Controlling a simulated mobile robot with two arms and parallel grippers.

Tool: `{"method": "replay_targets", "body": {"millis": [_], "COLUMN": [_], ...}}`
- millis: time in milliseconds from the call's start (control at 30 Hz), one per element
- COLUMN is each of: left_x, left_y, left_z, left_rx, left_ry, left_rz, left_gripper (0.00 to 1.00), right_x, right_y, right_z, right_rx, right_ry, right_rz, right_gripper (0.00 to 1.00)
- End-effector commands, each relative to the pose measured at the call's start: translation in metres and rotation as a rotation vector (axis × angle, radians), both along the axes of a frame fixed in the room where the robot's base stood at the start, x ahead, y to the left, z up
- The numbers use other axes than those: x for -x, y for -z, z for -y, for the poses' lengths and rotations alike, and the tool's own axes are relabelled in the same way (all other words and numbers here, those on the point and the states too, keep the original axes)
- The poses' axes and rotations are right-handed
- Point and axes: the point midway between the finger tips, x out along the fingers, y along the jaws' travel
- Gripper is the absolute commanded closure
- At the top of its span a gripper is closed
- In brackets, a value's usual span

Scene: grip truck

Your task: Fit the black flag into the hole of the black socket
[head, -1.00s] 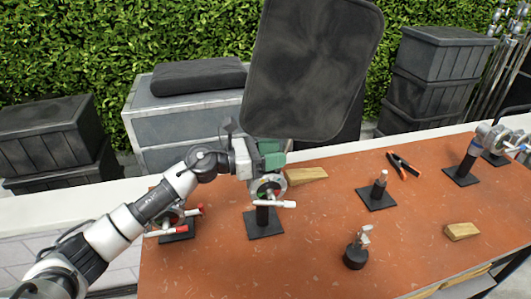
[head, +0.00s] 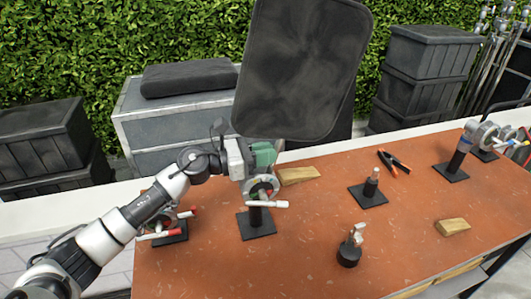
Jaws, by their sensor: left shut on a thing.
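The black flag (head: 300,70) is a large dark rounded panel, held nearly upright and slightly tilted above the back of the table. My left gripper (head: 262,156), with green at its jaws, is shut at the flag's lower left edge; the flag's pin is hidden. Directly below the gripper, a grip head (head: 260,188) with a white handle stands on a black post and square base (head: 257,224). Which piece is the black socket is not clear, and I cannot tell whether flag and head touch. My right gripper is not in view.
The orange table (head: 300,225) also holds a red-handled stand (head: 170,232), a pin stand (head: 370,190), a small black round-based piece (head: 349,255), wooden wedges (head: 452,227), an orange-black clamp (head: 394,162) and blue-marked stand (head: 458,160). Crates stand behind.

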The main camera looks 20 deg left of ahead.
Motion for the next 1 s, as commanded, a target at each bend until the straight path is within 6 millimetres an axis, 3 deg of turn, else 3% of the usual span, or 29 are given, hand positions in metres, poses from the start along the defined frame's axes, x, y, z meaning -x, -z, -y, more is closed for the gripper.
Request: {"method": "replay_targets", "body": {"millis": [1000], "left_x": [-0.001], "left_y": [-0.052], "left_z": [-0.002], "left_rx": [-0.001], "left_ry": [-0.003], "left_rz": [0.004], "left_gripper": [1.0], "right_x": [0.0], "right_y": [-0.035], "right_z": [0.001], "right_rx": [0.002], "right_ry": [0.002], "right_rz": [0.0], "right_gripper": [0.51]}}
